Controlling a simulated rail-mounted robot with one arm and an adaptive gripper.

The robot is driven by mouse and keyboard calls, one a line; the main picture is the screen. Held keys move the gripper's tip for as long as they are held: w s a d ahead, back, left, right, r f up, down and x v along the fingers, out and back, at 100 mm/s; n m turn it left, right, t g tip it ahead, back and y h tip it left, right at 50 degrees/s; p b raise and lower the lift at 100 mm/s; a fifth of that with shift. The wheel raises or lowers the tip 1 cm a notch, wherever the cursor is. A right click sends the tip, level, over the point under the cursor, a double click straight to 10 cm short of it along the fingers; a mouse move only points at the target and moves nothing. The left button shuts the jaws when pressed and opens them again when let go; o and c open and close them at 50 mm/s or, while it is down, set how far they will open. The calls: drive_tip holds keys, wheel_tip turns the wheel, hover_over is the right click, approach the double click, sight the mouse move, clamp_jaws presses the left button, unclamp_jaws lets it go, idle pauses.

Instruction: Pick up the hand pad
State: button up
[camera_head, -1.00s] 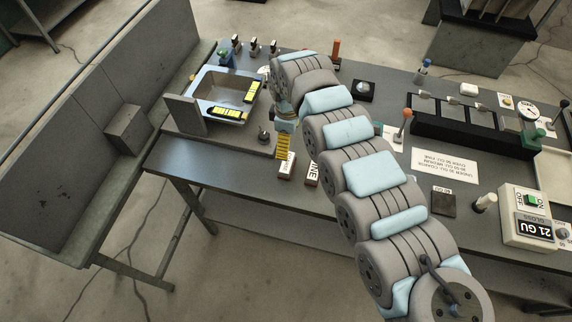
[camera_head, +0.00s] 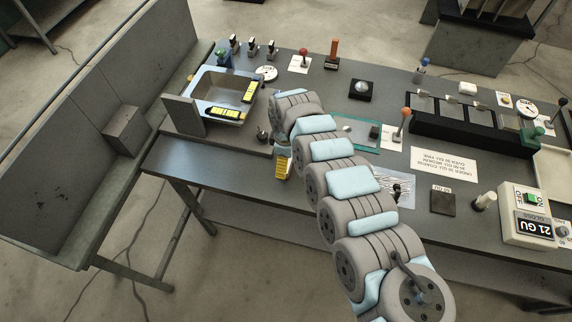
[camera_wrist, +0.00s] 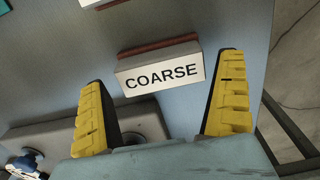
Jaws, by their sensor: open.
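A pale block labelled "COARSE" (camera_wrist: 161,76), with a reddish-brown layer along its far side, lies on the grey tabletop in the wrist view. It looks like a hand pad. My gripper (camera_wrist: 164,88) is open, with one ridged yellow finger to each side of the block and clear gaps between. The block lies ahead of the fingers, and no contact shows. In the head view my gripper (camera_head: 283,164) is at the table's front edge, mostly behind my arm, and the block cannot be made out there.
A sink basin (camera_head: 228,82) with yellow-and-black pieces is left of my arm. A round knob (camera_wrist: 124,144) stands behind the left finger. A corner of another white piece (camera_wrist: 98,3) shows at the top. A black rack (camera_head: 470,127) stands at the right.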

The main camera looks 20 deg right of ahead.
drive_tip(key=shift+a+f, duration=0.1)
drive_tip(key=shift+f, duration=0.95)
drive_tip(key=c, duration=0.9)
